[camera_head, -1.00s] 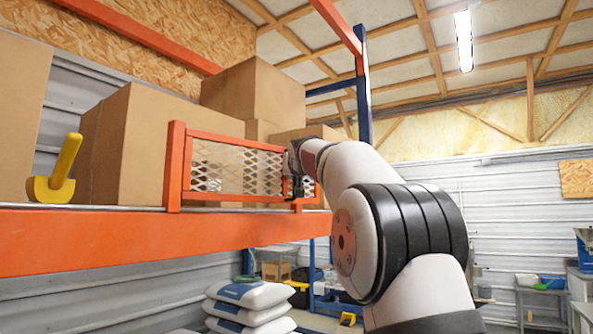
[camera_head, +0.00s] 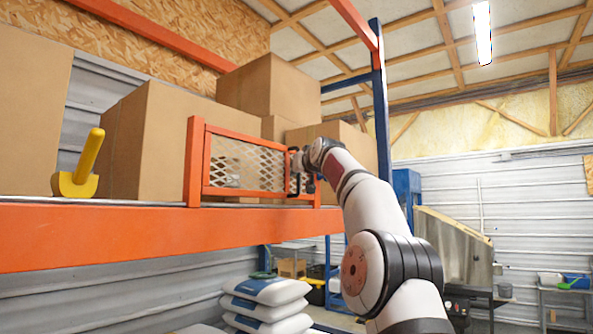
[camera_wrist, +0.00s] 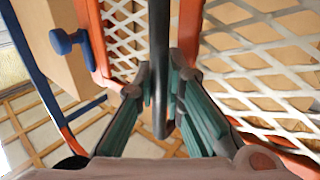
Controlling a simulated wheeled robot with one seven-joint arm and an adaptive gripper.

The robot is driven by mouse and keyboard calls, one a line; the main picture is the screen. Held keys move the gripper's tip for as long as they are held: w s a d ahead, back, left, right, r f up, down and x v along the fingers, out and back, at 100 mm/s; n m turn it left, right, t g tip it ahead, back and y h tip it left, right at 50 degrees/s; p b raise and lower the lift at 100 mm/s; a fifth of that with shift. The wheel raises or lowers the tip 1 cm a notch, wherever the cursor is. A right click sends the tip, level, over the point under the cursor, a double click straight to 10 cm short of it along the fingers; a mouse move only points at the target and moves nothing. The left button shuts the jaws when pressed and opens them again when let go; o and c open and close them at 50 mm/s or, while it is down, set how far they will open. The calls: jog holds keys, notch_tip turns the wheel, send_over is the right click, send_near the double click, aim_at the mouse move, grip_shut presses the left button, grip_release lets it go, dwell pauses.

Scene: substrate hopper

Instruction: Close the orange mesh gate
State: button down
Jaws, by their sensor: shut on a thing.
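The orange mesh gate (camera_head: 247,165) stands at the front edge of the orange shelf, with pale diamond mesh in an orange frame. An orange post (camera_head: 194,163) stands at its left end. My gripper (camera_head: 298,178) is at the gate's right part. In the wrist view, my gripper (camera_wrist: 160,92) has its green-padded fingers shut on a dark upright bar (camera_wrist: 158,45), the gate's handle. Mesh (camera_wrist: 265,50) shows on both sides of this bar. My wrist hides part of the gate's right end, and I cannot tell whether the gate is fully closed.
Cardboard boxes (camera_head: 165,145) stand behind the gate. A yellow-handled scoop (camera_head: 80,165) sits on the shelf (camera_head: 120,237) to the left. A blue rack post (camera_head: 380,110) rises beyond my arm. White sacks (camera_head: 265,305) are stacked below. A blue knob (camera_wrist: 68,42) shows near the bar.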

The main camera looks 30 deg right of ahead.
jog(key=shift+w+a+f+y, duration=0.15)
jog(key=shift+w+a+y, duration=0.15)
jog(key=shift+w, duration=0.1)
jog(key=c, duration=1.7)
grip_release()
jog(key=shift+o, duration=0.2)
jog(key=shift+s+d, duration=0.1)
jog(key=shift+s, duration=0.05)
jog(key=shift+s, duration=0.15)
jog(key=shift+s+r, duration=0.25)
jog(key=shift+s, duration=0.2)
jog(key=v, duration=1)
jog(key=shift+s+a+f, duration=0.2)
jog(key=shift+s+a, duration=0.05)
jog(key=shift+a, duration=0.1)
